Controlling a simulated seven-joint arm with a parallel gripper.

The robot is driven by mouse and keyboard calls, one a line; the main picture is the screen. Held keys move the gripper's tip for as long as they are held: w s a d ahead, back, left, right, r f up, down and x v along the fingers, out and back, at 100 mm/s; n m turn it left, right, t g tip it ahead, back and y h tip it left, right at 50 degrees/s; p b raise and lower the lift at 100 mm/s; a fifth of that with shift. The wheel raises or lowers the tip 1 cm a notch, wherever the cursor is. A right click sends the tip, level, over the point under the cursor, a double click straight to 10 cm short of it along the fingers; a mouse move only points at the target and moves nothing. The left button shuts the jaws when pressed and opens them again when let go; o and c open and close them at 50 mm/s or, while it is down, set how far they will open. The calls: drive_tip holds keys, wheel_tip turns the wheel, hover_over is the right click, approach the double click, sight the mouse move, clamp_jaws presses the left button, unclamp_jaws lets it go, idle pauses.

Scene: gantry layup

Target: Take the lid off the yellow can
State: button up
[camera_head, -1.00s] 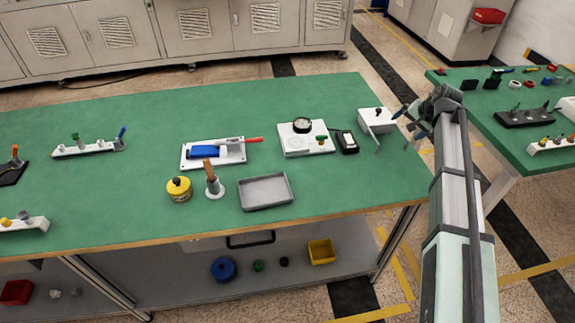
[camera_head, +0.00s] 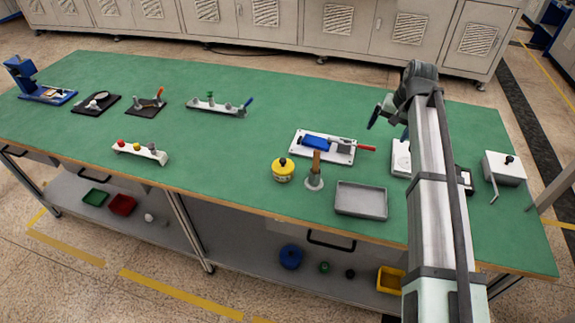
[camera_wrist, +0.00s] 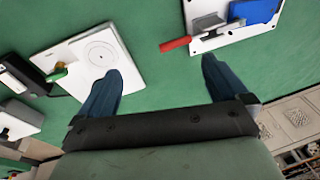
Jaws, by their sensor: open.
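The yellow can (camera_head: 283,173) stands upright on the green table, near its front edge in the head view. Its lid (camera_head: 283,163) is on top, yellow with a dark knob. My gripper (camera_head: 388,111) is above the table, to the right of the can and farther back. In the wrist view my gripper (camera_wrist: 158,78) shows two blue fingers spread apart with nothing between them. The can does not show in the wrist view.
A wooden-handled tool in a round holder (camera_head: 315,175) stands just right of the can. A grey tray (camera_head: 361,200) lies farther right. A white board with a blue block and red-handled tool (camera_head: 338,156) lies behind.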

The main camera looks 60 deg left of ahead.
drive_tip(key=s+a+r+n+h, duration=0.1)
drive_tip(key=s+a, duration=0.3)
drive_tip(key=s, duration=0.3)
drive_tip(key=s+a+r+n, duration=0.15)
drive_tip(key=s+a, duration=0.25)
drive_tip(key=s, duration=0.4)
drive_tip(key=r+n+h, duration=0.2)
drive_tip(key=n, duration=0.1)
hover_over(283, 160)
wheel_tip(283, 160, down, 14)
drive_tip(key=shift+a+r, duration=0.1)
drive_tip(key=shift+r, duration=0.05)
drive_tip(key=shift+c, duration=0.3)
